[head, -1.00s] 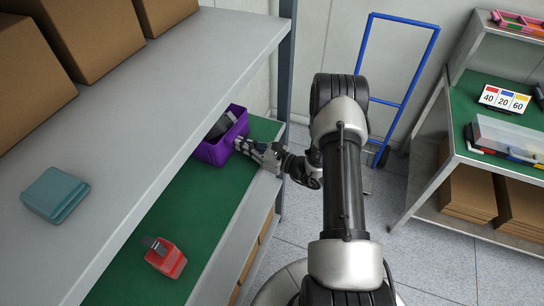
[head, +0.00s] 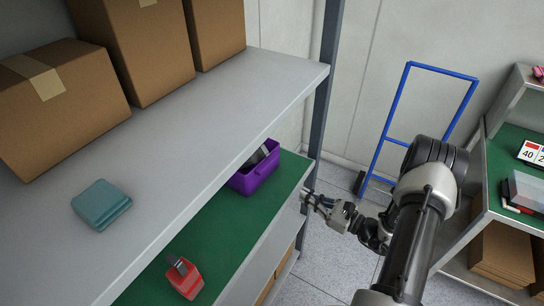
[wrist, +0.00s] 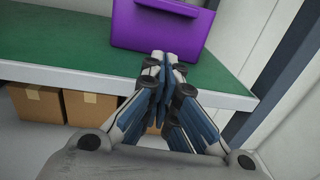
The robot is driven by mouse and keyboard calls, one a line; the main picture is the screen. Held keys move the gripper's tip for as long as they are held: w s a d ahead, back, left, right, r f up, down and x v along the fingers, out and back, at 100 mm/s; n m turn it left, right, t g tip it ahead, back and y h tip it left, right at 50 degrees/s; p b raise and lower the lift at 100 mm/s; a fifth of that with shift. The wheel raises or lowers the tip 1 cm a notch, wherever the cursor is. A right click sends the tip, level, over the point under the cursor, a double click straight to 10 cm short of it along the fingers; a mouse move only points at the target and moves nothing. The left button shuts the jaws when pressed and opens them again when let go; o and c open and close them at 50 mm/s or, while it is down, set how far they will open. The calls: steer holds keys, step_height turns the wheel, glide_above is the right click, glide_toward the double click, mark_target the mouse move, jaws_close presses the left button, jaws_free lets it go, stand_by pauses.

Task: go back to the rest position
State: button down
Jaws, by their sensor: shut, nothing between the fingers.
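My gripper (head: 308,197) is shut and empty. In the head view it is just off the right end of the green-topped lower shelf (head: 232,228), pointing back toward it. In the wrist view the closed fingers (wrist: 165,62) point at the shelf's front edge and a purple bin (wrist: 160,30), with a gap that I cannot judge exactly. The purple bin (head: 256,177) stands near the far right end of the green shelf and has a dark item (head: 259,154) in it.
A blue hand truck (head: 412,110) stands by the wall. A second green-topped bench (head: 505,175) is at right. Floor shows between.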

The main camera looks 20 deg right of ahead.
steer(key=s+a+r+n+g+y, duration=0.1)
steer(key=s+a+r+n+g, duration=0.4)
steer(key=a+r+n+g, duration=0.35)
steer(key=s+a+r+n+g+y, duration=0.1)
steer(key=s+a+r+n+g, duration=0.35)
steer(key=a+r+n, duration=0.55)
steer(key=s+d+r+n+t+h, duration=0.1)
steer(key=s+r+n+h, duration=0.3)
steer(key=s+n+h, duration=0.1)
steer(key=s+d+r+n+t+h, duration=0.1)
steer(key=s+r+n+h, duration=0.3)
steer(key=s, duration=0.5)
steer(key=shift+s+n+t+h, duration=0.2)
steer(key=shift+n+t+h, duration=0.2)
steer(key=shift+n+h, duration=0.8)
steer(key=shift+m, duration=0.25)
